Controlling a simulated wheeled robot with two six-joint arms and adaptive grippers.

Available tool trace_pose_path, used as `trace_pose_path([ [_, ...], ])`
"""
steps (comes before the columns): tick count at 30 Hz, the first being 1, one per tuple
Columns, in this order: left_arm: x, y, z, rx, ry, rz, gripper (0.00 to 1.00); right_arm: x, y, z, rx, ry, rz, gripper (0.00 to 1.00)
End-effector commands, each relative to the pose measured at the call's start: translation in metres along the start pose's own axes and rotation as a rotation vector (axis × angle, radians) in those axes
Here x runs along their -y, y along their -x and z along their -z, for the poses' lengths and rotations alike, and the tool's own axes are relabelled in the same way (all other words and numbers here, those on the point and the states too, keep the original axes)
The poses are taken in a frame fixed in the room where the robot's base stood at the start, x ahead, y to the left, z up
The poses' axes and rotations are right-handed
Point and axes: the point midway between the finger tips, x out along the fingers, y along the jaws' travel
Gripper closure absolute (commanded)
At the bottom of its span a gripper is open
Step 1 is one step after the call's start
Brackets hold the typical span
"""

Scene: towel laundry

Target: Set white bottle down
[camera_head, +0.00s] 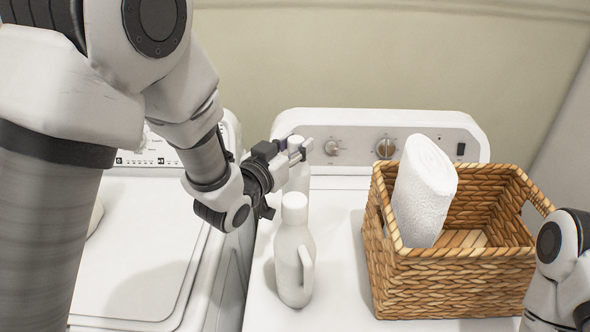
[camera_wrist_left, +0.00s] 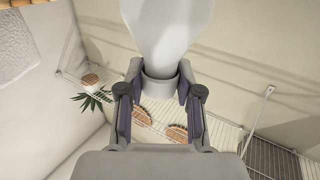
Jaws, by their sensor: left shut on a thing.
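My left gripper (camera_head: 292,152) is shut on the neck of a white bottle (camera_head: 299,180), behind a second white bottle. In the left wrist view the held bottle (camera_wrist_left: 166,32) has its neck between the two fingers of the left gripper (camera_wrist_left: 160,97). It looks upright in the head view; its lower part is hidden behind the front bottle, so I cannot tell whether it touches the machine top. The second white bottle (camera_head: 293,262), with a handle, stands upright on the white machine top (camera_head: 335,270). My right gripper is out of view; only part of its arm shows at lower right.
A wicker basket (camera_head: 440,285) holding a white rolled towel (camera_head: 424,190) stands right of the bottles. A control panel (camera_head: 365,140) with knobs rises behind. Another white machine (camera_head: 140,255) stands at left, across a gap. Some machine top between bottles and basket is clear.

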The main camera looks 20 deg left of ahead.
Motion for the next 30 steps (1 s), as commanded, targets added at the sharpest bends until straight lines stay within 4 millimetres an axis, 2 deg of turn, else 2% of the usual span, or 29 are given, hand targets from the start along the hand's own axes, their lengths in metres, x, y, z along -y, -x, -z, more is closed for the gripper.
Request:
trace_pose_path([
  [3, 0.001, -0.001, -0.021, 0.004, 0.001, 0.000, 1.00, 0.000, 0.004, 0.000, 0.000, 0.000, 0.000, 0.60],
  [6, 0.001, -0.001, -0.034, 0.000, 0.001, -0.001, 1.00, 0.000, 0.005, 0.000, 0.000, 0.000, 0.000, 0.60],
  [17, 0.001, -0.001, -0.041, -0.002, 0.000, 0.000, 1.00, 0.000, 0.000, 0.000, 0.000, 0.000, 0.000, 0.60],
  [18, 0.001, -0.001, -0.041, 0.000, 0.000, 0.000, 0.55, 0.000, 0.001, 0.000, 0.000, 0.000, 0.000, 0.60],
  [19, 0.001, -0.001, -0.041, 0.000, 0.000, 0.000, 0.44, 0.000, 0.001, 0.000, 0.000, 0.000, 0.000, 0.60],
  [20, 0.001, -0.001, -0.040, 0.001, 0.000, 0.000, 0.40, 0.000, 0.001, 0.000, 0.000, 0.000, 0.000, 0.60],
  [30, 0.001, -0.001, -0.037, 0.000, 0.000, 0.000, 0.40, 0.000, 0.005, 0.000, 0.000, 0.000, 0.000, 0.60],
])
